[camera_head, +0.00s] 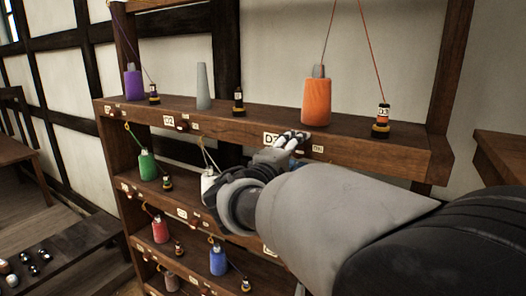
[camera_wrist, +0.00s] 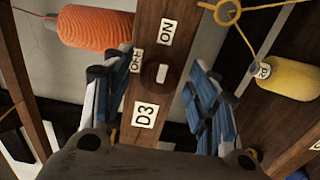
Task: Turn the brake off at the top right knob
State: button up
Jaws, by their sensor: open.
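The top right knob (camera_wrist: 161,73) is a small round dark red knob with a pale bar, on the wooden rail marked D3 (camera_wrist: 145,112). In the wrist view an OFF label (camera_wrist: 137,60) and an ON label (camera_wrist: 167,32) sit beside it. The pale bar runs roughly lengthwise along the rail; I cannot tell exactly which label it points at. My gripper (camera_wrist: 158,70) is open, one finger on each side of the rail, with the knob between them. In the head view my gripper (camera_head: 288,142) hides the knob at the top shelf's front edge (camera_head: 375,153).
An orange thread cone (camera_head: 317,102) and a small dark spool (camera_head: 381,122) stand on the shelf above my gripper. A grey cone (camera_head: 203,86) and a purple cone (camera_head: 134,85) stand further left. A yellow cone (camera_wrist: 289,78) is close to the right finger side in the wrist view.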

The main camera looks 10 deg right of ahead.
jog(key=shift+c, duration=0.4)
jog(key=c, duration=1)
jog(key=n, duration=0.4)
jog(key=shift+n, duration=0.3)
jog(key=n, duration=0.4)
jog(key=shift+p, duration=0.4)
jog(key=n+p, duration=0.3)
jog(key=n, duration=0.2)
jog(key=shift+r+n, duration=0.15)
jog(key=shift+n, duration=0.25)
jog(key=shift+n+p, duration=1.1)
jog(key=shift+n, duration=0.7)
